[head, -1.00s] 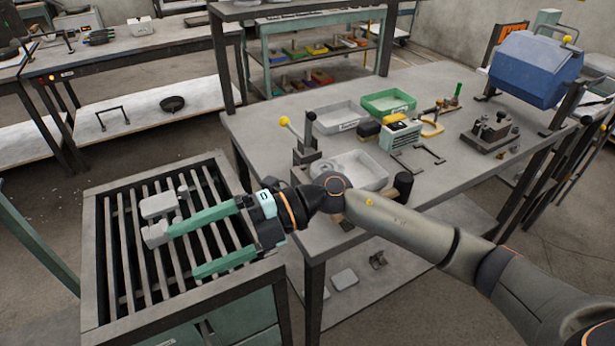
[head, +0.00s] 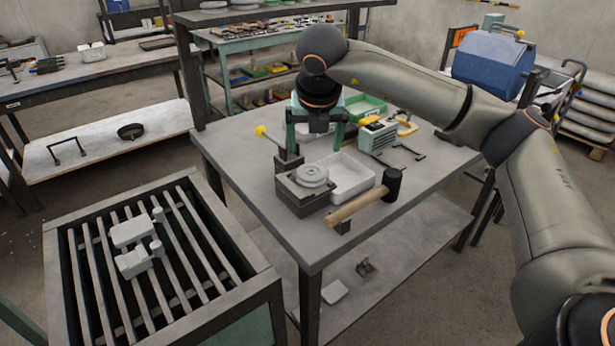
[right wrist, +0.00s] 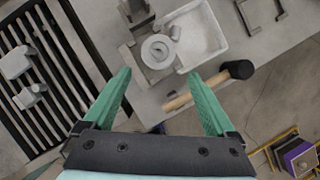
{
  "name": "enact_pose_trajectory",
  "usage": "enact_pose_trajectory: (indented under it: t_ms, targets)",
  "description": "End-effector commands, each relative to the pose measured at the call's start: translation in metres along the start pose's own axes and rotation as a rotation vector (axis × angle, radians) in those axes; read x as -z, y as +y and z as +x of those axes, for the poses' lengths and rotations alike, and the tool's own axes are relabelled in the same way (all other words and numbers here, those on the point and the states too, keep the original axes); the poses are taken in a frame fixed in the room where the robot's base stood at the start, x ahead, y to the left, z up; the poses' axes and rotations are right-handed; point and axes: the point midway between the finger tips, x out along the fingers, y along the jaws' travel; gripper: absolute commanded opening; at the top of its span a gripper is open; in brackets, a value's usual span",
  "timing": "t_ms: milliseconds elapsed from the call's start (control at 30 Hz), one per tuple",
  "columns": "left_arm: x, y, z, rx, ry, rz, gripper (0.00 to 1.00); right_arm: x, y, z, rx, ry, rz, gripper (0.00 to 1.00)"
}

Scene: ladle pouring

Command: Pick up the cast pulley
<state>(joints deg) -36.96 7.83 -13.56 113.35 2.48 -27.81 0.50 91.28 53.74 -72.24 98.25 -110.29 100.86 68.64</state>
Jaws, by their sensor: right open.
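The cast pulley (head: 312,175), a pale grey round stepped disc, lies flat on a dark block-like fixture (head: 289,196) near the workbench's front left corner. In the right wrist view the pulley (right wrist: 158,50) shows from above, beyond and between the fingertips. My right gripper (head: 314,142) points down with its green fingers spread, empty. In the head view it appears above and behind the pulley, and I see no contact. My left gripper is not in view.
A white tray (head: 350,183) sits right of the pulley. A wooden-handled mallet (head: 358,205) lies in front of it. A yellow-knobbed lever (head: 262,131) stands behind left. Pale castings (head: 135,245) rest on a slatted grate (head: 205,262) at left.

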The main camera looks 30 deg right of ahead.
Motion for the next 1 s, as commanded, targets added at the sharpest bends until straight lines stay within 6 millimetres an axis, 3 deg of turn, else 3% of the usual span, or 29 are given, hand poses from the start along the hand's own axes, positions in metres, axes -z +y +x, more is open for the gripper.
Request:
enact_pose_trajectory:
  t_ms: [200, 467, 700, 1000]
  targets:
    - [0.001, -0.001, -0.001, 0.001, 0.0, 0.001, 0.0, 0.001, 0.001, 0.04, -0.001, 0.004, -0.003, 0.91]
    - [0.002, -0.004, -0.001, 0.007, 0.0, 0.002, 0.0, 0.001, 0.002, 0.061, -0.002, 0.004, -0.004, 0.91]
    - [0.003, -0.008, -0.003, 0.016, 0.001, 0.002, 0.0, 0.002, 0.003, 0.097, -0.002, 0.006, -0.004, 0.91]
    - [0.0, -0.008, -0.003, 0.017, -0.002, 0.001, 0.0, 0.001, 0.003, 0.106, -0.004, 0.003, -0.004, 0.91]
